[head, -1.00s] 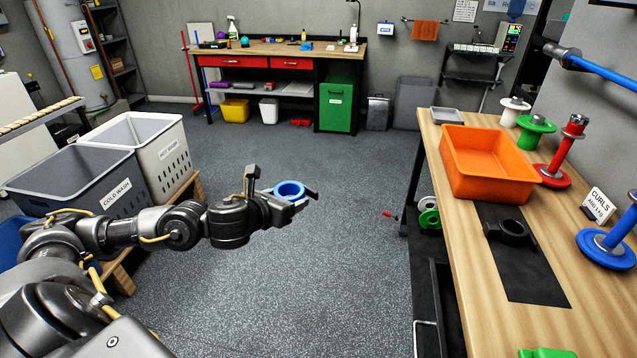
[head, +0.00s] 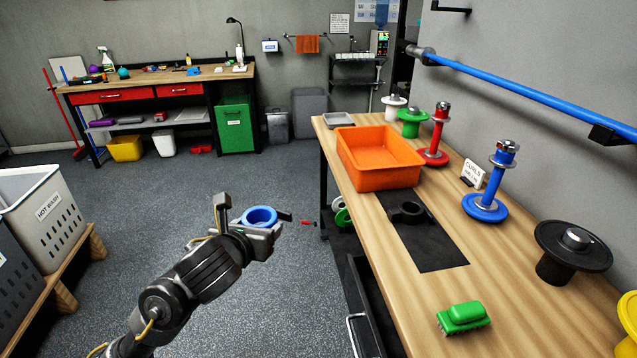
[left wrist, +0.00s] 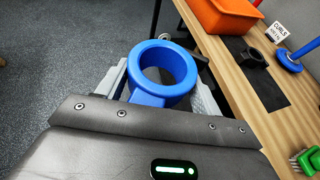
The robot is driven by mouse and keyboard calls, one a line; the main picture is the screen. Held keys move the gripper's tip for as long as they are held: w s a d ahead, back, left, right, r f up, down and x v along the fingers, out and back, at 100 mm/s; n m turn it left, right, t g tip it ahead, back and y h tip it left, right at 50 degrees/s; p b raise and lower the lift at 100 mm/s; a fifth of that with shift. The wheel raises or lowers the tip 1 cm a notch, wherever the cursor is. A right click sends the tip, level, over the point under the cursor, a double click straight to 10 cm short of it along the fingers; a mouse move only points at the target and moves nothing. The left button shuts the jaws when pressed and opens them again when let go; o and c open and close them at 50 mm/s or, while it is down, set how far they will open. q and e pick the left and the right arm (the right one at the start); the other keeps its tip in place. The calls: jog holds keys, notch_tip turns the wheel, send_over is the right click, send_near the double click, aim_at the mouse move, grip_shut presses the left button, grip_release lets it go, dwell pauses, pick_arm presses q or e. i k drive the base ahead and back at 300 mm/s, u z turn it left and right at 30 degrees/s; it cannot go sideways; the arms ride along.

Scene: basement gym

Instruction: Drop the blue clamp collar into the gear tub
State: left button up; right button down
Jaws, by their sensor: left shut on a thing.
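The blue clamp collar (head: 260,217) is a thick ring held in my left gripper (head: 258,228), above the open floor and left of the bench. In the left wrist view the blue collar (left wrist: 163,72) sits between the two fingers (left wrist: 160,85), its hole facing the camera. The gear tub, an orange open bin (head: 380,178), stands on the bench beyond and to the right of the gripper. Its near wall also shows in the left wrist view (left wrist: 222,18). My right gripper is not in view.
The wooden bench (head: 500,262) carries a black mat (head: 436,252) with a black collar (head: 408,212), a green brush (head: 463,318), a blue weight stand (head: 485,206) and a red one (head: 432,156). A grey tray (head: 338,120) lies behind the tub.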

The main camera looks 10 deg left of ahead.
aim_at(374, 156)
jog(key=k, duration=0.45)
jog(key=u, duration=1.25)
jog(key=i, duration=3.55)
jog(key=z, duration=4.25)
